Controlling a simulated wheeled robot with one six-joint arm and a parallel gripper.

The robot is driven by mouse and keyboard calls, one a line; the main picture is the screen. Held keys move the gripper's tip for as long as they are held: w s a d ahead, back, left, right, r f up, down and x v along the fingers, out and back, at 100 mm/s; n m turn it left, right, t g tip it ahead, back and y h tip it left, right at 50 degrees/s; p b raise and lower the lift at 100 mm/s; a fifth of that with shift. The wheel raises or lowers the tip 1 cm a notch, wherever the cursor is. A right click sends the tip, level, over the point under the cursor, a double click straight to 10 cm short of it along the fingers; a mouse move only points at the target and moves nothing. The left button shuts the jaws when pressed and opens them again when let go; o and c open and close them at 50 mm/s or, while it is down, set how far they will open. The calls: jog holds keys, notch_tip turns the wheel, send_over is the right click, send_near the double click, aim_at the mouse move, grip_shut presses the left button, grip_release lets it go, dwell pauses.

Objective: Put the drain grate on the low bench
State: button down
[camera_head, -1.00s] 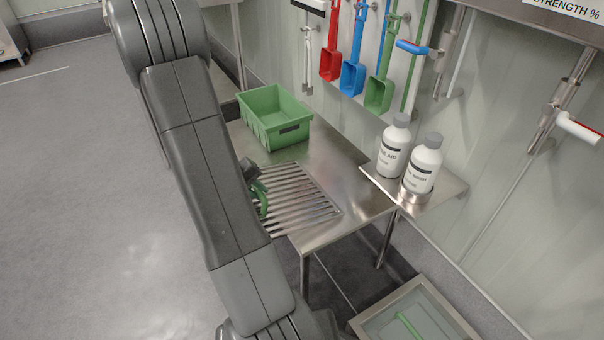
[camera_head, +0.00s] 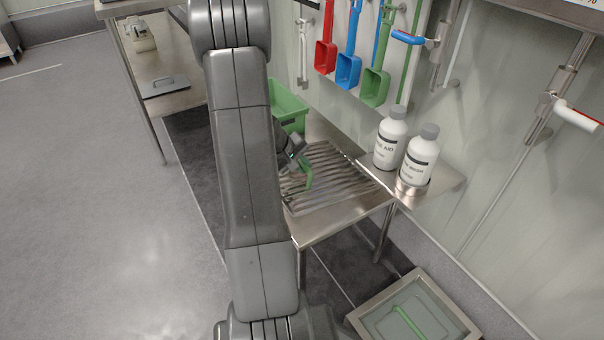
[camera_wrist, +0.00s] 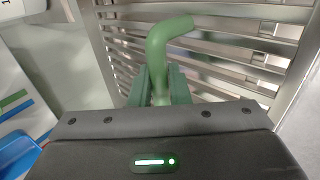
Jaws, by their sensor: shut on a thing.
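The drain grate (camera_head: 335,183) is a slatted metal panel with a green bent handle (camera_head: 309,172). It is over the low steel bench (camera_head: 318,230), within its right and front part; I cannot tell whether it touches the top. My gripper (camera_head: 301,160) is shut on the green handle. In the wrist view the green handle (camera_wrist: 168,38) stands between my gripper's fingers (camera_wrist: 160,88), with the grate's slats (camera_wrist: 225,48) behind it. My arm hides the left part of the bench.
A green crate (camera_head: 288,105) stands on the back of the bench, partly behind my arm. Two white bottles (camera_head: 390,138) stand on a small shelf at the right. Coloured scoops (camera_head: 348,72) hang on the wall. A framed floor basin (camera_head: 412,310) is at front right.

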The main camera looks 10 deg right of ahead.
aim_at(305, 176)
notch_tip(305, 176, down, 3)
jog(key=shift+f+b, duration=0.2)
jog(key=shift+b, duration=0.5)
jog(key=c, duration=1.4)
grip_release()
jog(key=shift+o, duration=0.2)
jog(key=shift+a+r, duration=0.1)
jog(key=p+v, duration=0.3)
jog(key=v, duration=0.7)
jog(key=shift+a+r+p, duration=0.1)
jog(key=shift+r+p, duration=0.15)
jog(key=shift+p, duration=0.05)
jog(key=shift+s+a+r, duration=0.2)
jog(key=shift+a+r, duration=0.2)
jog(key=shift+r, duration=0.1)
